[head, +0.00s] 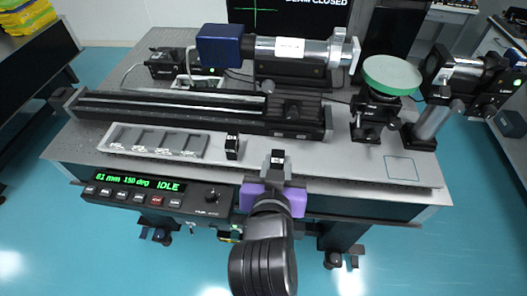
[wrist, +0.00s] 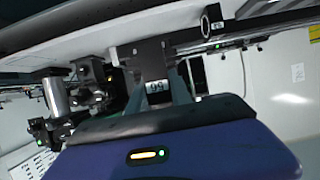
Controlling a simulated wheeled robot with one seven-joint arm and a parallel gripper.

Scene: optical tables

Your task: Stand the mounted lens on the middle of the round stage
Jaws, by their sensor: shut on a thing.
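My gripper (head: 277,174) is shut on a small black mounted lens (head: 278,157) at the front edge of the optical table. The round stage (head: 392,74), a green-topped disc on a black post, stands at the back right, well away from my gripper. Its top looks empty.
A second small black mount (head: 231,148) stands beside the slotted grey tray (head: 158,142). A long black rail (head: 180,110) and a silver tube (head: 290,48) lie behind. A black device on a silver post (head: 432,120) stands right of the stage. A control box (head: 165,192) hangs at the front.

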